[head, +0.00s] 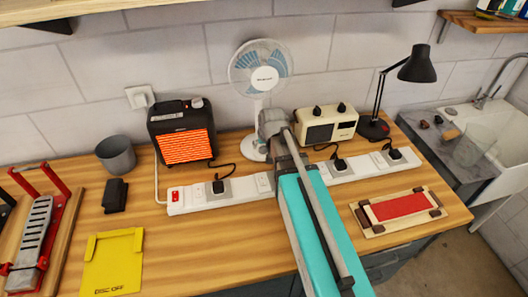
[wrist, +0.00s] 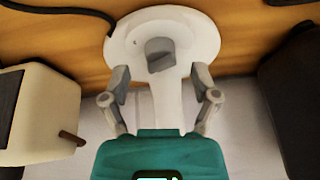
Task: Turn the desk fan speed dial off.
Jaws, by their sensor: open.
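The white desk fan (head: 262,78) stands at the back of the bench, its blue-bladed head facing me. Its round white base (wrist: 207,40) fills the top middle of the wrist view, with the grey speed dial (wrist: 160,54) on it. My gripper (wrist: 161,76) is open, with one finger on each side of the fan's neck and the dial between and just beyond the fingertips in the picture. Nothing is between the fingers that I can see gripped. In the head view my gripper (head: 272,124) covers part of the fan's base, and the dial is hidden there.
A heater (head: 184,132) with a glowing orange front stands left of the fan. A cream radio (head: 326,124) stands close on the right, with a black lamp (head: 417,68) beyond. A white power strip (head: 240,188) with plugs and cords runs in front.

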